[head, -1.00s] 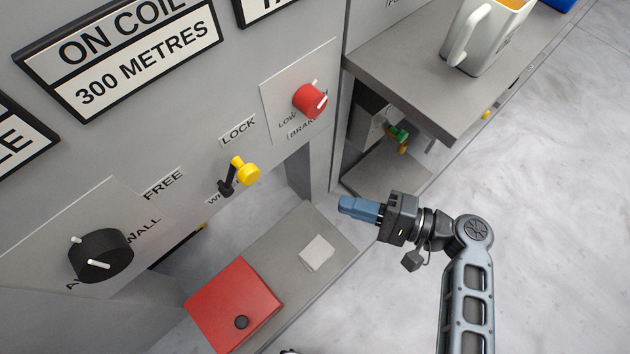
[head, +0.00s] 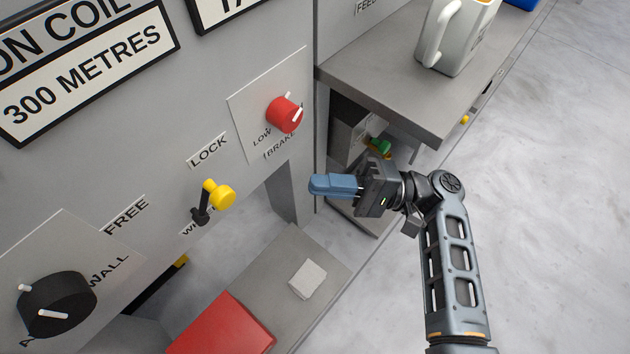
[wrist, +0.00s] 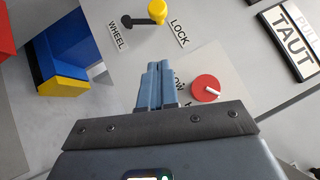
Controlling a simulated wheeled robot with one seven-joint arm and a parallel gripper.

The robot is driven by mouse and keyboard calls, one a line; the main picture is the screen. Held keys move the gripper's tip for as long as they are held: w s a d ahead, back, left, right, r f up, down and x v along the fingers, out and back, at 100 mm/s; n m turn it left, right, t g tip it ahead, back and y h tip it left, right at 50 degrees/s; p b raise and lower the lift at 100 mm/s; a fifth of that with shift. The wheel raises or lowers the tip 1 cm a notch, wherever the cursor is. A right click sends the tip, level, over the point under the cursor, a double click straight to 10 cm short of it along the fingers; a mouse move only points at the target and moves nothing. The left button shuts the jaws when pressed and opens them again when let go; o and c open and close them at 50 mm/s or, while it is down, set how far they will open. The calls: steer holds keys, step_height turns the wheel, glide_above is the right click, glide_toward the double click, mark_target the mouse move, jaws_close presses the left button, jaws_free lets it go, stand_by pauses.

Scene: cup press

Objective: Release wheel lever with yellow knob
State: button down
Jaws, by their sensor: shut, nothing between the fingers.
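The wheel lever (head: 202,214) is a short black arm with a yellow knob (head: 221,195) on the grey machine panel. It stands between the LOCK label (head: 208,150) and the FREE label (head: 127,214), with its knob pointing up and right toward LOCK. In the wrist view the yellow knob (wrist: 157,10) shows at the top, beyond the fingertips. My gripper (head: 312,185) has blue fingers pressed together, empty. It is to the right of the knob in the head view, apart from it and touching nothing that I can see.
A red brake knob (head: 284,114) is on the panel above my gripper. A black dial (head: 58,302) is at lower left. A grey shelf (head: 375,85) with a white jug (head: 452,40) juts out at upper right. A lower ledge holds a red block (head: 225,328) and a pale block (head: 308,279).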

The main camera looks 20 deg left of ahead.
steer(key=s+a+r+b, duration=0.1)
steer(key=s+a+r, duration=0.2)
steer(key=s+a, duration=0.3)
steer(key=shift+a+b, duration=0.35)
steer(key=shift+a, duration=0.9)
steer(key=shift+s+r, duration=0.1)
